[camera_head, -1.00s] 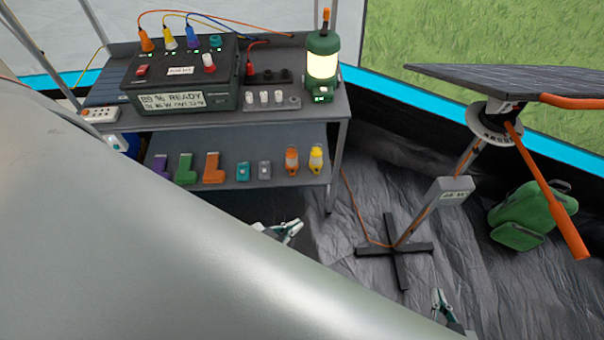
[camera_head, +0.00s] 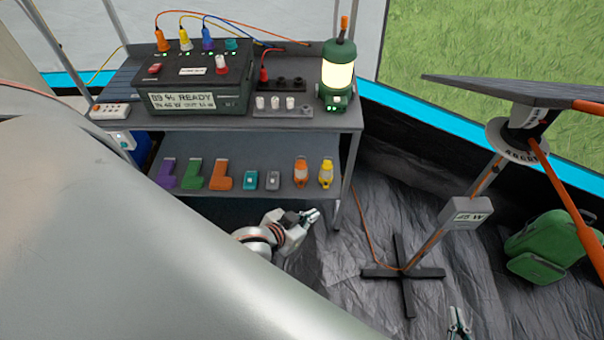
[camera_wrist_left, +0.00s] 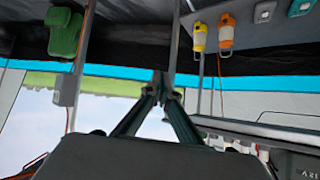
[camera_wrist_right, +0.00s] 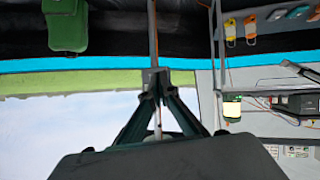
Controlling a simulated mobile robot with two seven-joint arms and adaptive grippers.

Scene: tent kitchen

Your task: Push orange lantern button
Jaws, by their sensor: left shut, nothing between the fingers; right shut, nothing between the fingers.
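The small orange lantern (camera_head: 301,174) stands on the lower shelf, just left of the yellow lantern (camera_head: 326,174). In the left wrist view the orange lantern (camera_wrist_left: 226,36) hangs in the upside-down picture beside the yellow one. It also shows at the upper right of the right wrist view (camera_wrist_right: 250,28). Its button is too small to make out. My left gripper (camera_head: 310,216) is shut and empty, in front of and below the shelf's right end, apart from the lantern. My right gripper (camera_head: 458,322) is shut and empty low at the right, far from the shelf.
Several purple, green, orange, teal and grey items share the lower shelf (camera_head: 240,170). Above stand a power box (camera_head: 195,85) and a big green lit lantern (camera_head: 338,75). A solar panel stand (camera_head: 403,272) and green backpack (camera_head: 545,248) are at right. Dark floor lies between.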

